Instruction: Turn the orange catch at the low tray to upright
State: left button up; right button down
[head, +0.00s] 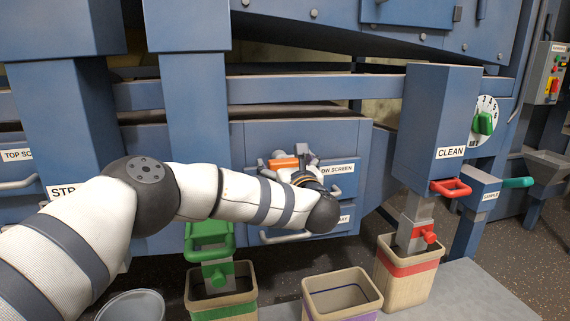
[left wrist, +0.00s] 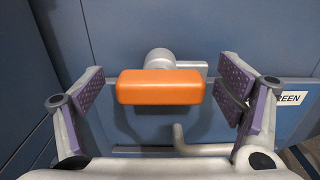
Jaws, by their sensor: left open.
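The orange catch (head: 284,163) is on the blue front by the low tray, whose label (head: 338,168) is partly covered and ends in "OW SCREEN". In the left wrist view the catch (left wrist: 160,87) is an orange bar lying level on a grey round hub (left wrist: 160,59). My left gripper (left wrist: 164,80) is open, with one purple-padded finger on each side of the bar and a gap at both ends. In the head view my left gripper (head: 299,163) is at the catch, and my arm hides part of the tray front. My right gripper is not in view.
A grey handle (left wrist: 182,145) is just below the catch. Another handle (head: 284,238) is lower on the front. A blue post (head: 195,110) stands left of the catch, and the CLEAN chute (head: 432,130) stands right. Bins, including an empty one (head: 342,307), stand below.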

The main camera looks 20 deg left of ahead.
pick_arm(q)
jog(key=shift+w+a, duration=0.25)
jog(key=shift+w, duration=0.2)
jog(key=c, duration=1.2)
jog(key=shift+o, duration=0.2)
jog(key=m, duration=0.4)
jog(key=shift+w+d+m, duration=0.1)
jog(key=shift+d+m, duration=0.1)
jog(key=shift+m, duration=0.2)
jog(key=m, duration=0.4)
jog(key=shift+w+d+f+m, duration=0.1)
jog(key=shift+d+f+m, duration=0.1)
jog(key=shift+m, duration=0.1)
jog(key=m, duration=0.4)
jog(key=shift+w+f+m, duration=0.1)
jog(key=shift+f+m, duration=0.1)
jog(key=shift+m, duration=0.1)
jog(key=shift+d+f+m+p, duration=0.1)
jog(key=shift+f+m+p, duration=0.05)
jog(key=shift+m, duration=0.8)
jog(key=shift+f+m+p, duration=0.1)
jog(key=shift+m+p, duration=0.05)
jog(key=shift+m, duration=0.8)
